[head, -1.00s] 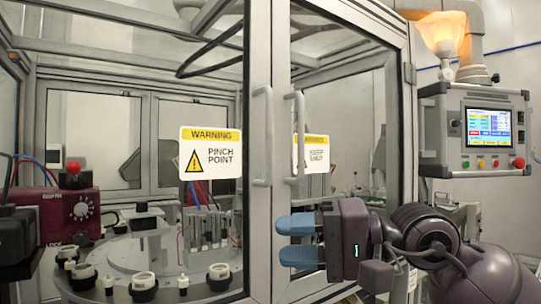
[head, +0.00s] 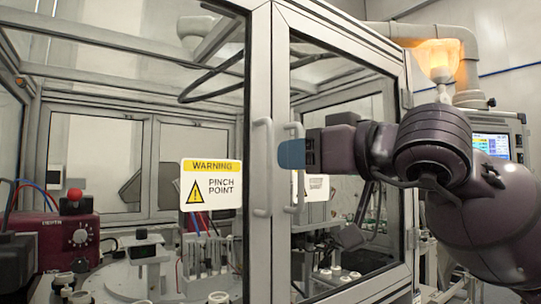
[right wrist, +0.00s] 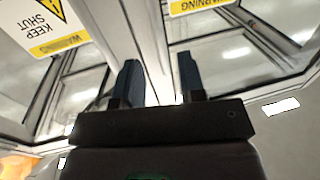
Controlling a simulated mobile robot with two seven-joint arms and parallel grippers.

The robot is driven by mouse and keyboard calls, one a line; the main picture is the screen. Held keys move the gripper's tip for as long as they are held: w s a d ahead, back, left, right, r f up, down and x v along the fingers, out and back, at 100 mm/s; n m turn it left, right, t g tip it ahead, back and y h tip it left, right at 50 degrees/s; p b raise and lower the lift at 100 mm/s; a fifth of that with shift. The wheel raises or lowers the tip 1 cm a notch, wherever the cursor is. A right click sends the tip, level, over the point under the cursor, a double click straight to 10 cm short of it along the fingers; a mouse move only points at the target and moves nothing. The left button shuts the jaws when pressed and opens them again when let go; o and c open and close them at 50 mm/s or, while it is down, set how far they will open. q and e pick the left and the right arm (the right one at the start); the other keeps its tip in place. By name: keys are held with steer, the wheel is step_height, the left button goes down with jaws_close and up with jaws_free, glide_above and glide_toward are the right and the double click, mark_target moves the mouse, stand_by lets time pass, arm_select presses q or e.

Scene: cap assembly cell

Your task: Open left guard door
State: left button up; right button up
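The left guard door (head: 257,70) is a glazed panel in a grey metal frame with a vertical bar handle (head: 262,168) and a yellow "WARNING PINCH POINT" sign (head: 211,184). It appears shut against the right door (head: 282,75), which has its own bar handle (head: 299,190). My right gripper (head: 291,154) is at handle height, its blue fingers overlapping the right door's handle in the head view. In the right wrist view the gripper (right wrist: 161,80) is open, its two fingers apart with grey door frames beyond. Contact with a handle cannot be told. My left gripper is out of view.
Behind the glass are a maroon unit with a red knob (head: 70,240) and a round table (head: 120,282) with white parts. A control panel (head: 492,146) is at the right, partly hidden by my right arm.

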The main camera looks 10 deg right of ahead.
glide_above(270, 205)
steer(key=shift+w+d, duration=0.1)
steer(key=shift+w, duration=0.2)
steer(key=shift+c, duration=0.2)
jaws_close()
